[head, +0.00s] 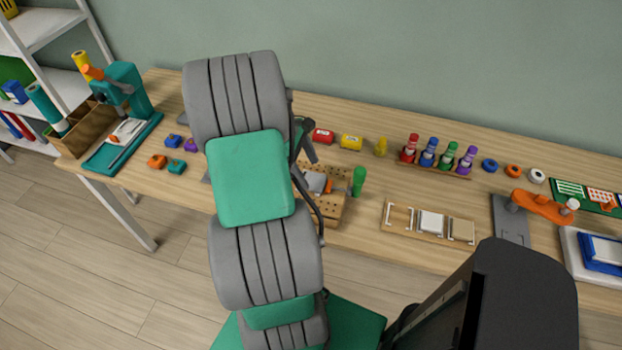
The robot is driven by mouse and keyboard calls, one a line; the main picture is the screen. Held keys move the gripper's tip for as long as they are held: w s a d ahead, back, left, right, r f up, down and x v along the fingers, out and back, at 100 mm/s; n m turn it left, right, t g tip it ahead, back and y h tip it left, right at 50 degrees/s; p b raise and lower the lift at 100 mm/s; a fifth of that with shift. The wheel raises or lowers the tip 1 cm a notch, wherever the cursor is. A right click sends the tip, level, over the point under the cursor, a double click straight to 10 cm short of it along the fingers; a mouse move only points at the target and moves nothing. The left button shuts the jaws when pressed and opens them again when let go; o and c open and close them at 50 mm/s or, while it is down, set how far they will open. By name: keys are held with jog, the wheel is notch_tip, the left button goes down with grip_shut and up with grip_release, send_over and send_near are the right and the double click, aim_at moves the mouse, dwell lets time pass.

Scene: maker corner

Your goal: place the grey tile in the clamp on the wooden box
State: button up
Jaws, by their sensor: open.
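The wooden box (333,213), with holes in its faces, stands at the front of the table just right of my arm. A grey block-like piece (315,181) lies on its top beside a small orange part (329,187); I cannot tell whether the grey piece is the tile or part of the clamp. A green upright cylinder (359,180) is at the box's right side. My gripper (308,148) shows only as a dark part behind my arm, above and beyond the box. It is open; its fingertips are mostly hidden, and I see nothing held.
Red (323,136) and yellow (351,142) blocks lie behind the box. A rack of coloured pegs (435,168) and a wooden board with a white tile (431,222) are to the right. A teal press (127,90) stands far left. My arm hides the table's middle left.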

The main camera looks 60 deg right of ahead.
jog(key=p+v, duration=0.1)
jog(key=v, duration=0.7)
jog(key=w+a+r+t+h, duration=0.2)
jog(key=w+a+r+t, duration=0.25)
jog(key=w+a, duration=0.8)
jog(key=s+a+r+m+t+y, duration=0.1)
jog(key=a+t+y, duration=0.1)
jog(key=a, duration=2.3)
jog(key=shift+s+a+r+m+t+y, duration=0.25)
jog(key=shift+a+r+m+t+y, duration=0.1)
jog(key=shift+t, duration=0.5)
jog(key=shift+d, duration=0.1)
jog(key=shift+c, duration=0.2)
